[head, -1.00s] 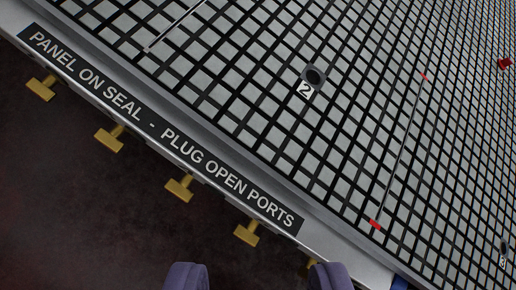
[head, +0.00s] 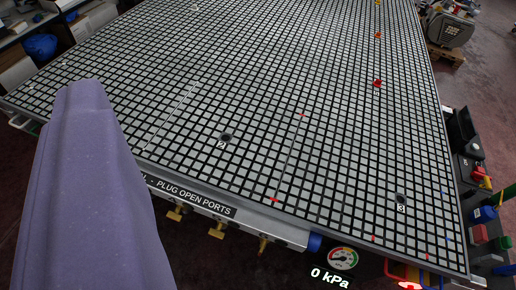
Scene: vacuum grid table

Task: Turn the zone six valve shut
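Brass T-handled valves hang in a row under the table's front edge. I see a left one (head: 175,212), a middle one (head: 217,230) and a right one (head: 263,243). I cannot read any zone number on them, so I cannot tell which is zone six. A large purple part of my gripper (head: 98,190) fills the lower left, close to the camera. It covers the left stretch of the front edge and any valves there. Only one purple part shows, so the gap between the fingers is not visible. I see no contact with the visible valves.
The gridded table (head: 335,165) fills the middle, with ports marked 2 (head: 227,137) and 3 (head: 401,199). A pressure gauge (head: 343,258) reads 0 kPa at the front corner. Bins and tools (head: 485,235) stand at the right. Dark floor is open below the front edge.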

